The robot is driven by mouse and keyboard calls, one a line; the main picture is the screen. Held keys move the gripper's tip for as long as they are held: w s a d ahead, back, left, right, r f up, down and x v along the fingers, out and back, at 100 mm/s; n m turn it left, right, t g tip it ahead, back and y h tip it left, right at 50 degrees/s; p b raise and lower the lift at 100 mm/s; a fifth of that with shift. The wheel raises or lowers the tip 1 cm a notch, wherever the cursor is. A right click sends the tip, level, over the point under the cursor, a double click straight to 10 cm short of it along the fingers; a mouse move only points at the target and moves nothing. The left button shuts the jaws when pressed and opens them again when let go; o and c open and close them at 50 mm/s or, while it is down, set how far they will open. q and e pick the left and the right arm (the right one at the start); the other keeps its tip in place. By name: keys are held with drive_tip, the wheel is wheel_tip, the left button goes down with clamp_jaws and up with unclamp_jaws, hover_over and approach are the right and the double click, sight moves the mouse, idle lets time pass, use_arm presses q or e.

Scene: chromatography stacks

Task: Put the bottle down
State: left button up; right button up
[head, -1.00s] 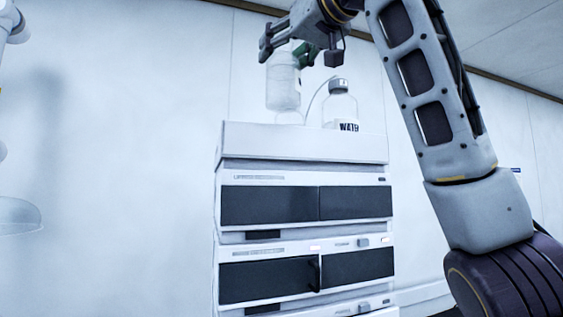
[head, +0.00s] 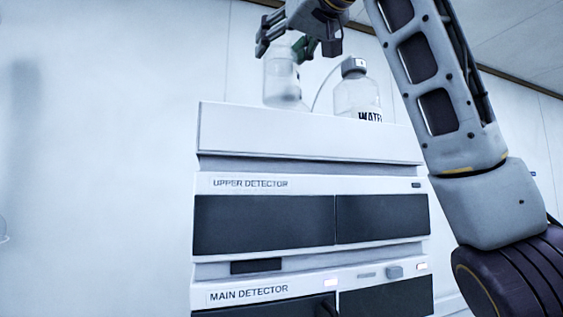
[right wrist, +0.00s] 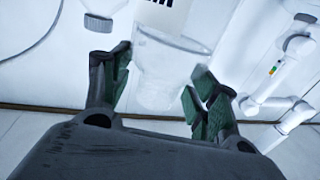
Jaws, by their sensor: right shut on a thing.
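A clear bottle (head: 282,80) hangs upright below my right gripper (head: 298,46), above the white top tray (head: 310,130) of the detector stack. My right gripper is shut on the upper part of this bottle. The bottle's lower end reaches the tray's front rim in the head view; I cannot tell whether it touches down. In the right wrist view the bottle (right wrist: 165,75) sits between the fingers (right wrist: 155,85). My left gripper is not in view.
A capped clear bottle labelled WATER (head: 357,95) stands right of the held one, with a thin tube beside it. Below the tray are the upper detector (head: 300,183) and main detector (head: 265,292). A white jointed apparatus (right wrist: 290,115) shows in the right wrist view.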

sight(282, 104)
drive_tip(key=shift+w, duration=0.55)
drive_tip(key=shift+s+r, duration=0.1)
drive_tip(key=shift+s, duration=0.3)
drive_tip(key=shift+w+f, duration=0.3)
drive_tip(key=shift+f, duration=0.65)
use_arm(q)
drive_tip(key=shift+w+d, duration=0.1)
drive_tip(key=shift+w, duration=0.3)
use_arm(e)
drive_tip(key=shift+s+f, duration=0.1)
drive_tip(key=shift+f, duration=1.9)
drive_tip(key=shift+f, duration=0.1)
drive_tip(key=shift+f, duration=1.95)
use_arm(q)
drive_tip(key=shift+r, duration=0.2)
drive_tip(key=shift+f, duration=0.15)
use_arm(e)
drive_tip(key=shift+f, duration=0.2)
